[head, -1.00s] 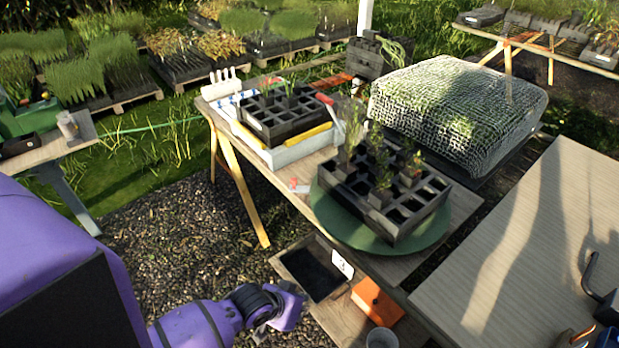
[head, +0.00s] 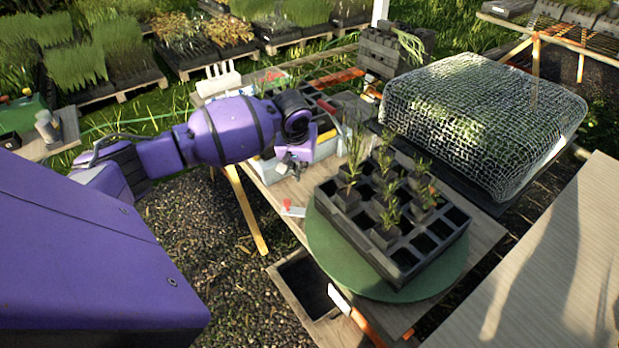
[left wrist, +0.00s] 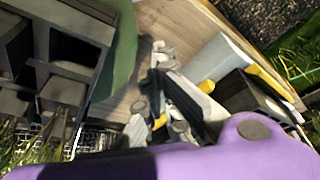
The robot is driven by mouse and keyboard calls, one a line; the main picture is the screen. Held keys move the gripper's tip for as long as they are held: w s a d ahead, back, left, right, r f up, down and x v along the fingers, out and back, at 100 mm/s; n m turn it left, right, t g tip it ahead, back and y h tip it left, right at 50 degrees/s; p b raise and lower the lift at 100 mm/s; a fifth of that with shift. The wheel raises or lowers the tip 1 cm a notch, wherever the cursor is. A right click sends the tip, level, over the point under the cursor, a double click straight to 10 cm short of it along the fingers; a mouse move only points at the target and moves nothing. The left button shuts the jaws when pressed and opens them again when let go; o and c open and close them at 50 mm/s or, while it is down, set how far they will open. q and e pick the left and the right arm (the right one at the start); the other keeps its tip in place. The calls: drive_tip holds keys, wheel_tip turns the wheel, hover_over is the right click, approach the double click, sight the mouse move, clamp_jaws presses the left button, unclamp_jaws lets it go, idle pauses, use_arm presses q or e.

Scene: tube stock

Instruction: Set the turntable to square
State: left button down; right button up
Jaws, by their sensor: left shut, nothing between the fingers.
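The turntable is a round green disc (head: 325,240) on the wooden table. A black cell tray (head: 385,262) with several potted seedlings sits on it. The tray looks roughly in line with the table edge; I cannot tell whether it is exactly square. My left gripper (head: 289,168) is shut and empty above the table, left of and behind the turntable, apart from it. In the left wrist view the shut fingers (left wrist: 165,108) show at centre, with the disc's green edge (left wrist: 126,50) and the tray (left wrist: 70,68) to their left. My right gripper is out of view.
A white crate (head: 325,148) with a black tray stands behind my left gripper. A small red and white item (head: 291,209) lies beside the disc. A net-covered block (head: 480,110) stands behind right. A wooden board (head: 560,270) fills the right front.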

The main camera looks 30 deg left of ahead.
use_arm(q)
drive_tip(key=x, duration=0.4)
drive_tip(key=b+x, duration=0.1)
drive_tip(key=x, duration=0.4)
drive_tip(key=shift+s+f, duration=0.2)
drive_tip(key=shift+f, duration=0.35)
drive_tip(key=shift+s+d+r+p, duration=0.25)
drive_tip(key=shift+s, duration=0.3)
drive_tip(key=shift+s+d+r+p, duration=0.2)
drive_tip(key=shift+s+d+p, duration=0.05)
drive_tip(key=shift+s, duration=0.3)
drive_tip(key=shift+s+d, duration=0.15)
drive_tip(key=shift+s, duration=0.2)
drive_tip(key=shift+s+f, duration=0.1)
drive_tip(key=shift+s, duration=0.05)
drive_tip(key=shift+d+f, duration=0.1)
drive_tip(key=shift+f, duration=0.1)
drive_tip(key=shift+s, duration=0.1)
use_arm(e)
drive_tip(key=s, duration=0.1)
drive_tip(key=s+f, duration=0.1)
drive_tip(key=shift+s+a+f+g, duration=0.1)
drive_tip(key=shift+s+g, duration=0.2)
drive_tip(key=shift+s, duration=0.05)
use_arm(q)
drive_tip(key=shift+d, duration=0.1)
